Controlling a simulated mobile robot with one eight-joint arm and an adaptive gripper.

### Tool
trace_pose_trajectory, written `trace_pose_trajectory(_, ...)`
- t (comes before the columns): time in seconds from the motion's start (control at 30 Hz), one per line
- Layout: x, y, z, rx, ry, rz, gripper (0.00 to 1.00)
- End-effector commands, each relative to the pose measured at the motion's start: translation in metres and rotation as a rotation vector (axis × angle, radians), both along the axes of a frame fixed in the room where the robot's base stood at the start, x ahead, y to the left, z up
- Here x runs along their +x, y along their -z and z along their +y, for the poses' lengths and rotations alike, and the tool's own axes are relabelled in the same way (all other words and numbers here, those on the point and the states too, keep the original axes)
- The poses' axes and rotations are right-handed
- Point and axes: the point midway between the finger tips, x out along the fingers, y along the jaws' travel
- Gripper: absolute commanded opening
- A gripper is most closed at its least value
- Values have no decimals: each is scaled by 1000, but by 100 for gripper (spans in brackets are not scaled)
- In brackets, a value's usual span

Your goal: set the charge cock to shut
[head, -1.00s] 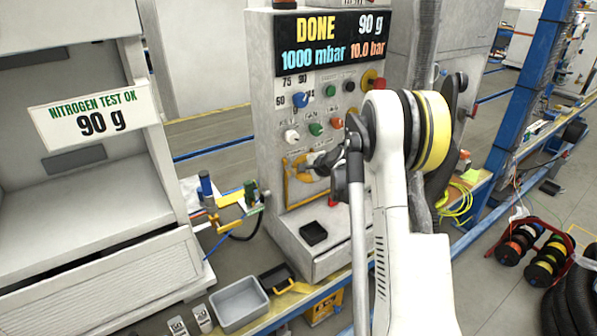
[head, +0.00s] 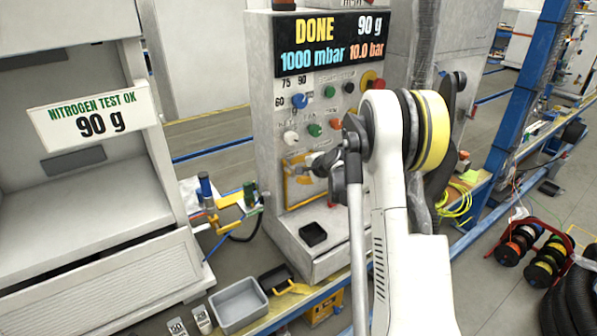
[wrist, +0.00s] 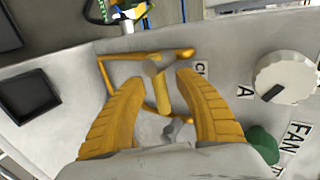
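The charge cock shows in the wrist view as a grey hub with a short yellow lever (wrist: 163,92), on the grey panel of the charging station. My gripper (wrist: 162,76) has two ribbed yellow-orange fingers, spread apart. The lever lies between them, with a gap visible on both sides. A bent yellow bar (wrist: 110,57) runs beside the hub. In the head view my gripper (head: 304,168) is at the lower front of the station (head: 268,150), below the buttons. The cock is too small and covered there to make out its setting.
A white knob (wrist: 285,78) and a green knob (wrist: 262,145) sit right of the fingers. A black tray (head: 313,235) rests on the station's ledge. A display (head: 333,42) reads DONE, 90 g. A grey bin (head: 238,305) stands lower left.

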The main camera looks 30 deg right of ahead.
Motion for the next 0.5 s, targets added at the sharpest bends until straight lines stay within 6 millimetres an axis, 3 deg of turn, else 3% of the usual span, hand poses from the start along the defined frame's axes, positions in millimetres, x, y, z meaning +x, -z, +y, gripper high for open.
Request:
trace_pose_trajectory(0.23,-15,-10,-1,1,1,0,38)
trace_pose_trajectory(0.5,-66,-44,-2,1,2,0,38)
